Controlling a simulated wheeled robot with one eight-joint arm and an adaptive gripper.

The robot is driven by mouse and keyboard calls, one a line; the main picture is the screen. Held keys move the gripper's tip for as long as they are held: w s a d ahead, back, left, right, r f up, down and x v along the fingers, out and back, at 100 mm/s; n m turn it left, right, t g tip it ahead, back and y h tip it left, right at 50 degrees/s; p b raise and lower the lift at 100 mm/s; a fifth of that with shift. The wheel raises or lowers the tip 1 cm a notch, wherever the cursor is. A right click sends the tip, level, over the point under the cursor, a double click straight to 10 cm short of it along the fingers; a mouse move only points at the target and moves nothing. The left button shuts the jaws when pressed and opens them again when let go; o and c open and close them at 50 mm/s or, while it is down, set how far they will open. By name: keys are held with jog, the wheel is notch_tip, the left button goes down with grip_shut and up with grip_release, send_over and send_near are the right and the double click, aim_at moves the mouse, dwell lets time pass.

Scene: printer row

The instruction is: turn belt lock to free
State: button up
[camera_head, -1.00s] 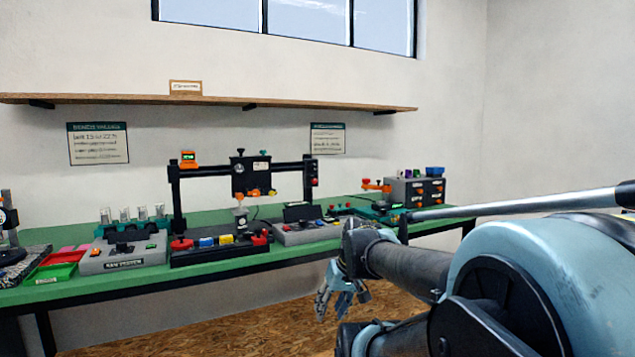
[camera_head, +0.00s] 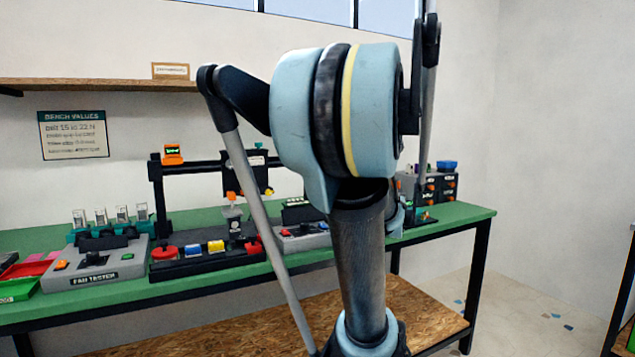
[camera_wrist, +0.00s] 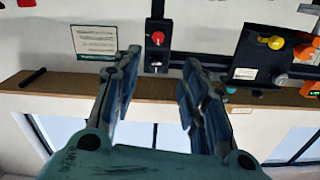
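A black printer frame (camera_head: 205,167) stands on the green bench in the head view, with a black carriage box (camera_head: 245,177) on its crossbar. No label marks the belt lock, so I cannot tell which part it is. The wrist view appears upside down. It shows a black box with a red knob (camera_wrist: 157,38) and a black carriage with a yellow knob (camera_wrist: 275,42). My gripper (camera_wrist: 161,60) is open and empty, its fingers apart on either side below the red-knob box in the picture. In the head view my arm hides the gripper and the frame's right side.
A grey fan tester (camera_head: 95,267) and red, blue and yellow parts stand along the bench (camera_head: 455,212). A dark box with orange knobs (camera_head: 440,188) is at the bench's right end. A wooden shelf (camera_head: 100,84) runs along the wall above. Floor is open at right.

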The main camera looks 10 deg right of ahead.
jog(key=x, duration=1.7)
jog(key=shift+d, duration=0.15)
grip_shut()
